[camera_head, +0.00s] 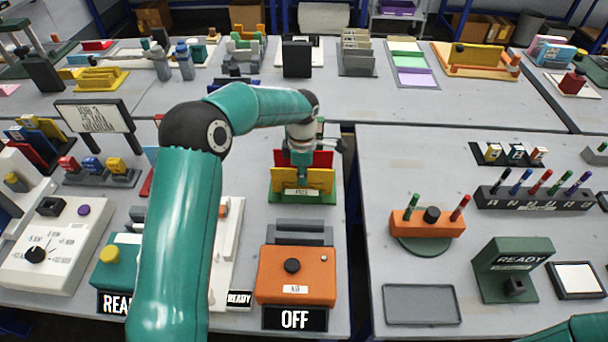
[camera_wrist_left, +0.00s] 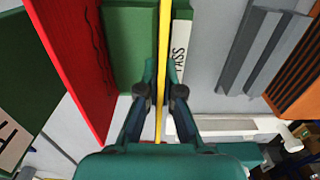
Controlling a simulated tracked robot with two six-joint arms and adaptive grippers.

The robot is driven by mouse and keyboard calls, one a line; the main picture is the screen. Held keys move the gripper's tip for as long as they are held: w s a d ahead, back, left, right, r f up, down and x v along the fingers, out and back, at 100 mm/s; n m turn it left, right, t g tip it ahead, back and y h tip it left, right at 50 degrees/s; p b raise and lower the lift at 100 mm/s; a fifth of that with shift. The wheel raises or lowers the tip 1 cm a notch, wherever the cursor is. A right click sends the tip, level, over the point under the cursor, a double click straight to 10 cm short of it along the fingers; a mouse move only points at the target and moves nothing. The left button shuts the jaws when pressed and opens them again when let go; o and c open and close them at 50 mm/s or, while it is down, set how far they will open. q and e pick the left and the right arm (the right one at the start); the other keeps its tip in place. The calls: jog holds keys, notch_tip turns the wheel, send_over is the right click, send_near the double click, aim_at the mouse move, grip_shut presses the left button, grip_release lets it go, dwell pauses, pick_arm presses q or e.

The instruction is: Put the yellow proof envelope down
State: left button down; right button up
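The yellow proof envelope (camera_head: 300,180) stands upright in the front of a green-based rack (camera_head: 285,197) in the head view, with a PASS label in front of it. A red panel (camera_head: 322,159) stands behind it. In the left wrist view the envelope (camera_wrist_left: 163,60) shows edge-on as a thin yellow strip over the green base (camera_wrist_left: 130,50). My left gripper (camera_head: 301,160) is at its top edge, with its fingers (camera_wrist_left: 163,75) close on both sides of it and apparently shut on it. The envelope's lower edge is hard to see. My right gripper is out of view.
An orange box (camera_head: 297,273) with a black knob and an OFF sign (camera_head: 295,319) stands in front of the rack. A grey slotted block (camera_head: 300,232) lies between them. My left arm hides part of the table to the left. A gap between tables runs just right of the rack.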

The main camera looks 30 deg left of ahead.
pick_arm(q)
jog(key=c, duration=1.3)
grip_release()
notch_tip(320, 180, up, 12)
jog(key=shift+r+b, duration=0.1)
jog(key=shift+b, duration=0.2)
